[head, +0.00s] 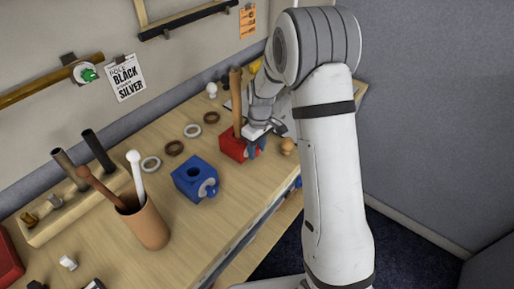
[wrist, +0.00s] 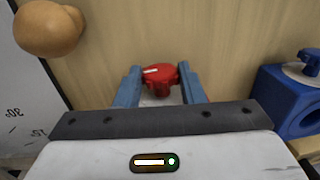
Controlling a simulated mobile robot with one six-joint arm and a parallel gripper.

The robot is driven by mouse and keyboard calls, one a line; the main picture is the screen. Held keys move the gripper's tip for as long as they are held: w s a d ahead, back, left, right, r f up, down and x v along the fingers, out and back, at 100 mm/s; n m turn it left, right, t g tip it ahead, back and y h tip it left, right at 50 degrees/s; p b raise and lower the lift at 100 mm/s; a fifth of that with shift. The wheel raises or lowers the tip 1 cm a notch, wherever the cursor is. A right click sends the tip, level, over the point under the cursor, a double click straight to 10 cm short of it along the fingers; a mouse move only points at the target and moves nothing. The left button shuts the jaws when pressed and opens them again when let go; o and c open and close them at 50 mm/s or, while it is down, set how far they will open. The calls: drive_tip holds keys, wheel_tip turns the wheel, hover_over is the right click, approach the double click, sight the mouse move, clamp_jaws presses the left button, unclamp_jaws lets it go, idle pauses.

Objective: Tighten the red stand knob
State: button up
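The red stand (head: 233,146) is a red block on the table, with a brown pole (head: 236,100) rising from it. My gripper (head: 256,147) is at its right side and hides part of it. In the wrist view, the red knob (wrist: 160,78) lies between the two blue fingertips of my gripper (wrist: 161,84). The fingers meet its left and right sides with no clear gap. A light grey patch shows below the knob. The red block itself is hidden in the wrist view.
A blue stand (head: 193,178) with a blue knob stands to the left, and also shows in the wrist view (wrist: 284,105). A round wooden knob (head: 287,146) lies close right of my gripper. A cup (head: 144,222) holds sticks at the front left. Several rings lie behind the stands.

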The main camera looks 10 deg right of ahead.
drive_tip(key=c, duration=0.5)
drive_tip(key=shift+w+d+f+g+y, duration=0.1)
drive_tip(key=shift+w+d+g+y, duration=0.1)
drive_tip(key=shift+g+y, duration=0.75)
drive_tip(key=o, duration=1)
drive_tip(key=b+v, duration=0.1)
drive_tip(key=v, duration=0.7)
